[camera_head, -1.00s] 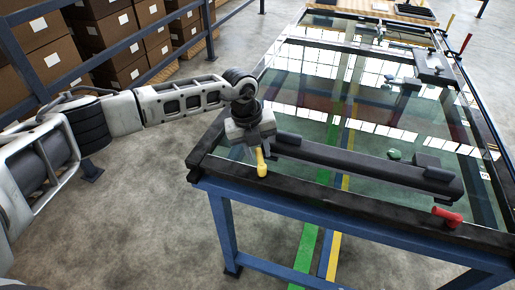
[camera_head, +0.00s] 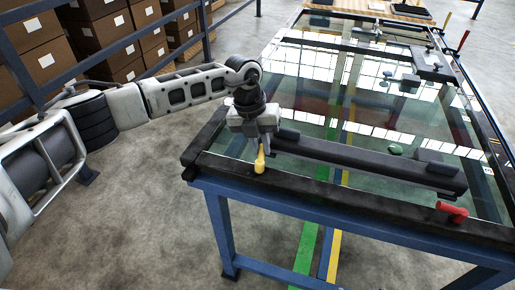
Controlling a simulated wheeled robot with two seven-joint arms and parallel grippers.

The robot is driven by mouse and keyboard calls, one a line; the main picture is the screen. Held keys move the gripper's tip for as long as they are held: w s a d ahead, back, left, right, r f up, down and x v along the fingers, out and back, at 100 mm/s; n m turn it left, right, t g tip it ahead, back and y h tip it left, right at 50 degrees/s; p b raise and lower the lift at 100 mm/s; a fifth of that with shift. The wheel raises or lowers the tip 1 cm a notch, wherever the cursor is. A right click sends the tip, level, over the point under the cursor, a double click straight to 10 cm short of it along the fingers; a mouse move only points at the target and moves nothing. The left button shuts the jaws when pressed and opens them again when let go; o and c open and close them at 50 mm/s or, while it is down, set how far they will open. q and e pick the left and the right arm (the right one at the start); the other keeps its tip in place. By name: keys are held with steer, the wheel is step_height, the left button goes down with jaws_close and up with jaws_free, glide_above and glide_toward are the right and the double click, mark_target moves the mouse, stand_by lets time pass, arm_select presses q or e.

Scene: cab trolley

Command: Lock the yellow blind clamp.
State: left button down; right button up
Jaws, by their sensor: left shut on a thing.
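The yellow clamp handle (camera_head: 260,160) stands about upright at the near left part of the trolley frame, by the left end of a dark bar (camera_head: 365,165). My left gripper (camera_head: 257,148) points down from above and is shut on the yellow handle. The gripper's body hides the upper part of the handle and the clamp behind it. My right gripper is not in view.
A red handle (camera_head: 452,211) sits at the near right of the frame. The glass-topped trolley (camera_head: 330,200) has blue legs. Another yellow handle (camera_head: 447,18) and a red one stand at the far end. Stacked boxes (camera_head: 105,45) stand behind a blue railing at left.

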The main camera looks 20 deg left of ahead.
arm_select(q)
steer(key=shift+w+d+m+b, duration=0.1)
steer(key=shift+d+m+b, duration=0.3)
steer(key=shift+m, duration=0.5)
steer(key=shift+a+r, duration=0.1)
steer(key=c, duration=1.4)
jaws_free()
steer(key=a+r, duration=0.1)
steer(key=r, duration=0.4)
steer(key=a+r, duration=0.1)
steer(key=r, duration=0.4)
steer(key=a+r+b, duration=0.1)
steer(key=r, duration=0.4)
steer(key=shift+w+r, duration=0.1)
steer(key=shift+r, duration=0.25)
steer(key=shift+f, duration=0.1)
